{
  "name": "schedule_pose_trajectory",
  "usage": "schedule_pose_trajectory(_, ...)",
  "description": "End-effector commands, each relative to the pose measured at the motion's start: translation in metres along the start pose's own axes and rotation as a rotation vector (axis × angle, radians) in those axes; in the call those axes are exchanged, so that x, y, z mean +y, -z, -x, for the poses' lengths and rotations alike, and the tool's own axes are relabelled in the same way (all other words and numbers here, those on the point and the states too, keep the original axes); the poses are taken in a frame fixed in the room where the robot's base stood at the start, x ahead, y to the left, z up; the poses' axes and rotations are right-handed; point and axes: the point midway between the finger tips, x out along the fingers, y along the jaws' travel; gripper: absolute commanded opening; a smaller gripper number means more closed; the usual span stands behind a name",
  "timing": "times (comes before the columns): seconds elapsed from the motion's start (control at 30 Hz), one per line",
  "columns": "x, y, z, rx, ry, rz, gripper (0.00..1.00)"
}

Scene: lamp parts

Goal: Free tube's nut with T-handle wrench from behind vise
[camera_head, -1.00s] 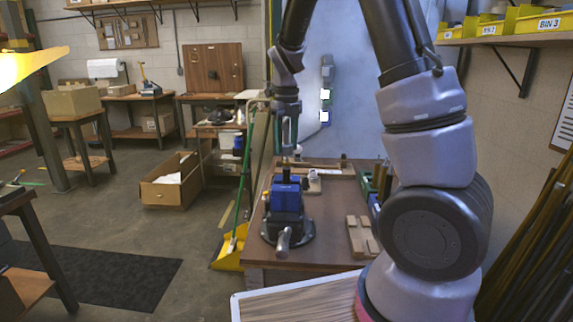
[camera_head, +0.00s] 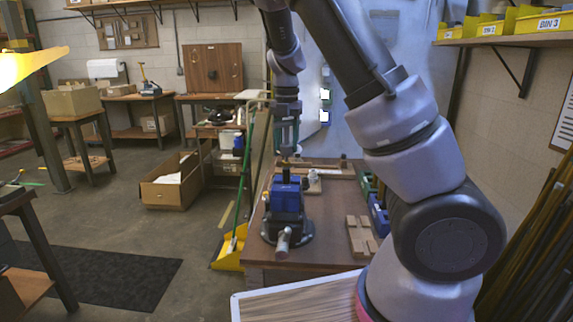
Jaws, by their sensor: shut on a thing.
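The blue vise (camera_head: 286,196) stands on the wooden workbench (camera_head: 330,235), its handle toward me. My gripper (camera_head: 287,140) points down just above and behind the vise. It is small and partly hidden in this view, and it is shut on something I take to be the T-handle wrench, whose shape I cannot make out. A thin brass-coloured piece (camera_head: 292,162) shows just below my gripper, above the vise; it may be the tube. The nut is too small or hidden to tell.
Wooden blocks (camera_head: 361,236) lie right of the vise, with blue bins (camera_head: 379,215) beyond. A green-handled broom and yellow dustpan (camera_head: 229,252) stand left of the bench. An open cardboard box (camera_head: 172,187) is on the floor. My arm covers the bench's right side.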

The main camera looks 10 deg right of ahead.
Motion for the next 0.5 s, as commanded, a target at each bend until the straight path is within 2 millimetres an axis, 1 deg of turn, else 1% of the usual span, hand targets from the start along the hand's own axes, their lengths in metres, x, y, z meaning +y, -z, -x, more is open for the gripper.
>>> schedule_pose_trajectory(0.1, -0.0001, -0.0001, -0.0008, -0.003, 0.005, -0.097, 0.0)
schedule_pose_trajectory(0.37, -0.0003, -0.0003, -0.0006, -0.003, 0.002, -0.192, 0.0)
schedule_pose_trajectory(0.5, -0.0008, -0.0005, -0.0011, -0.005, 0.005, -0.306, 0.0)
